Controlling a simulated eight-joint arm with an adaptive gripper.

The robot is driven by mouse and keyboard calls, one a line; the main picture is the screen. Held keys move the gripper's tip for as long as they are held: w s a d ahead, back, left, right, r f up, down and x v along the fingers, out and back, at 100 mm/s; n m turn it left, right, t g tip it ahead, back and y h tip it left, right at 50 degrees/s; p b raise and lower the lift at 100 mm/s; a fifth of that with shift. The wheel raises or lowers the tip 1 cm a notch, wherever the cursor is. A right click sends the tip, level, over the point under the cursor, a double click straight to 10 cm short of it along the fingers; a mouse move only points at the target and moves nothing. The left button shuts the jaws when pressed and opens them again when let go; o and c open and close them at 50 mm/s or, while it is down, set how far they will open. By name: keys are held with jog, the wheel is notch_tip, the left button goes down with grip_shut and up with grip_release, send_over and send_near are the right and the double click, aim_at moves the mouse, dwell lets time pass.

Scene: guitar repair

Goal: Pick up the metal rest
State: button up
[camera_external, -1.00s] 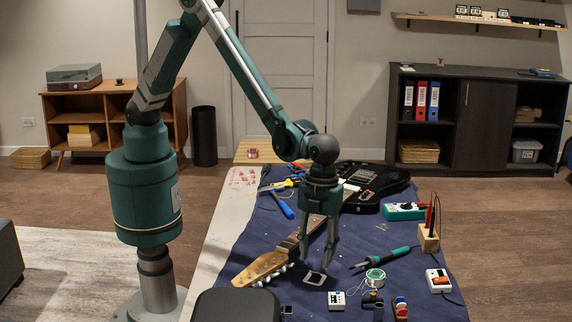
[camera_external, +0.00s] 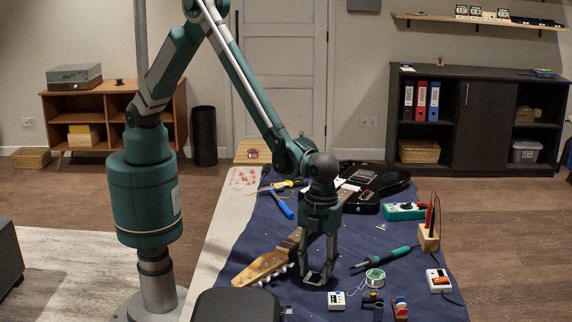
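The fingertips are low, one near each side of the piece. The fingers partly cover it, and I cannot tell whether they touch it.
The guitar neck and headstock (camera_external: 262,269) lie close on the left. A green soldering iron (camera_external: 385,257), a solder spool (camera_external: 375,277) and a small white box (camera_external: 336,300) lie to the right and front.

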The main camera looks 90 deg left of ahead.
aim_at(315, 273)
jog(key=c, duration=0.9)
jog(key=shift+c, duration=0.2)
notch_tip(315, 273, up, 10)
jog(key=p, duration=0.1)
dwell(0.6)
